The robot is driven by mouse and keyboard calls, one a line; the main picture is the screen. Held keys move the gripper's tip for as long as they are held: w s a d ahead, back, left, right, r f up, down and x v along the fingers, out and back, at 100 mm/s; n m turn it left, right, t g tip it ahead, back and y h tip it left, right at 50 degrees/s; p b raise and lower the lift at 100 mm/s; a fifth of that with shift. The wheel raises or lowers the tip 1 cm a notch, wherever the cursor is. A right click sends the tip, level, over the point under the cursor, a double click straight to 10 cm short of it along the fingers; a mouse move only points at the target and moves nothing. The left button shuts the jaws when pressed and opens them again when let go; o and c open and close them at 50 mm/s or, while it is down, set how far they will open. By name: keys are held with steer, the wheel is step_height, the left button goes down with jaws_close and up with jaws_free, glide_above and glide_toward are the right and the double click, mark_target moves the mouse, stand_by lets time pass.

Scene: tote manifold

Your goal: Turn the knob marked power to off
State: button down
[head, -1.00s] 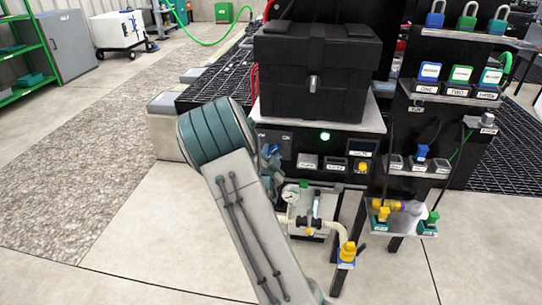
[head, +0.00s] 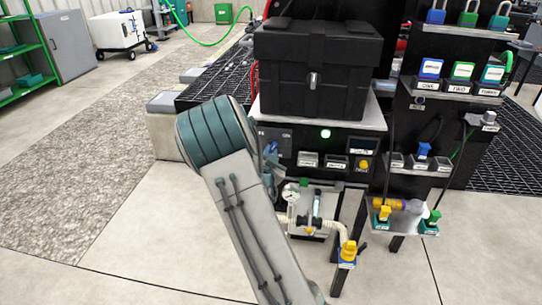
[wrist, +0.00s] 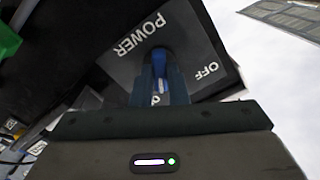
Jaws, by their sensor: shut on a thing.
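The power panel (wrist: 185,25) is a dark grey plate with white POWER and OFF lettering, seen close up and tilted in the wrist view. A blue knob (wrist: 159,58) stands at its middle, between the fingers of my gripper (wrist: 160,88). The fingers are shut on the knob. OFF is to the right of the knob, POWER to the upper left. In the head view the panel (head: 276,138) shows beside my arm, and the knob is mostly hidden behind my arm and gripper (head: 272,165).
A black box (head: 310,70) stands on a shelf above the panel. Pipework with a gauge (head: 291,195) is below. A rack with padlocks (head: 467,14) stands at right.

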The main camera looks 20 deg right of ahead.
steer(key=n, duration=0.2)
steer(key=n+b, duration=0.1)
steer(key=shift+s+d+f+n, duration=0.1)
steer(key=shift+f+n, duration=0.05)
steer(key=shift+n, duration=0.25)
steer(key=n, duration=0.3)
steer(key=shift+n, duration=0.3)
steer(key=n, duration=0.4)
steer(key=shift+n+p, duration=0.65)
steer(key=shift+n, duration=1.25)
steer(key=shift+s+d, duration=0.1)
steer(key=c, duration=1.4)
jaws_free()
steer(key=shift+c, duration=0.2)
